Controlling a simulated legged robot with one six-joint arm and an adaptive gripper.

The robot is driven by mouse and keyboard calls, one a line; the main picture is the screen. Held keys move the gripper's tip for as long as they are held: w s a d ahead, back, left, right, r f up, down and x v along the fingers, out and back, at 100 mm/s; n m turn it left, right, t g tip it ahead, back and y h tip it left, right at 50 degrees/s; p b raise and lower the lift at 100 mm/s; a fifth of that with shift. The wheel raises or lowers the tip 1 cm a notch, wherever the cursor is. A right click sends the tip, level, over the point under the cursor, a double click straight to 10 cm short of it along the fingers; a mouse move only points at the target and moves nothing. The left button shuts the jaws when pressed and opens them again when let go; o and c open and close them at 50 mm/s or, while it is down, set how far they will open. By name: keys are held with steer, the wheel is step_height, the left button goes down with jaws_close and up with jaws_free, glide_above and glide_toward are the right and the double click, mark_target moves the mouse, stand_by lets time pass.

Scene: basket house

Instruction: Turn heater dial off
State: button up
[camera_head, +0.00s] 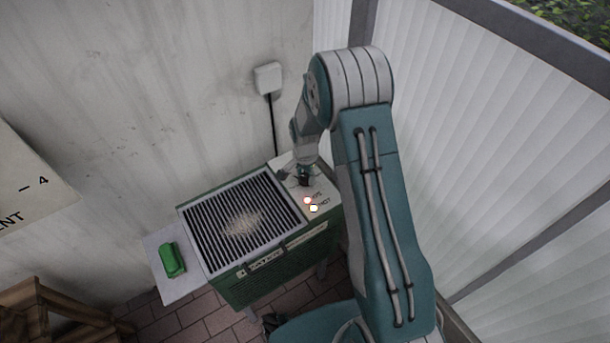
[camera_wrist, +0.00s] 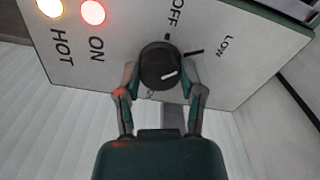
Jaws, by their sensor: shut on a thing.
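The heater (camera_head: 230,280) is a green box with a dark slatted grille on top and a pale control panel (camera_wrist: 240,70) at its right end. The black round dial (camera_wrist: 156,60) sits on this panel, with a short white mark on its lower right part in the wrist view. The mark is not at the OFF tick. My gripper (camera_wrist: 161,72) is shut on the dial, one finger on each side. In the head view my gripper (camera_head: 304,181) is over the panel and hides the dial. Labels OFF and LOW show; another below the dial is mostly hidden.
The ON lamp (camera_wrist: 93,12) glows red and the HOT lamp (camera_wrist: 50,8) glows yellow-white. A green object (camera_head: 172,260) lies on the left side shelf (camera_head: 160,242). A wall box (camera_head: 268,77) with a black cable is behind the heater. Pale ribbed panels (camera_head: 510,130) stand at the right.

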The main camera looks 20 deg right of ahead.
mark_target(305, 176)
steer(key=n, duration=0.5)
steer(key=shift+w, duration=0.1)
steer(key=shift+n, duration=2.5)
steer(key=o, duration=1.2)
steer(key=shift+c, duration=0.2)
step_height(305, 176, up, 12)
steer(key=shift+a, duration=0.1)
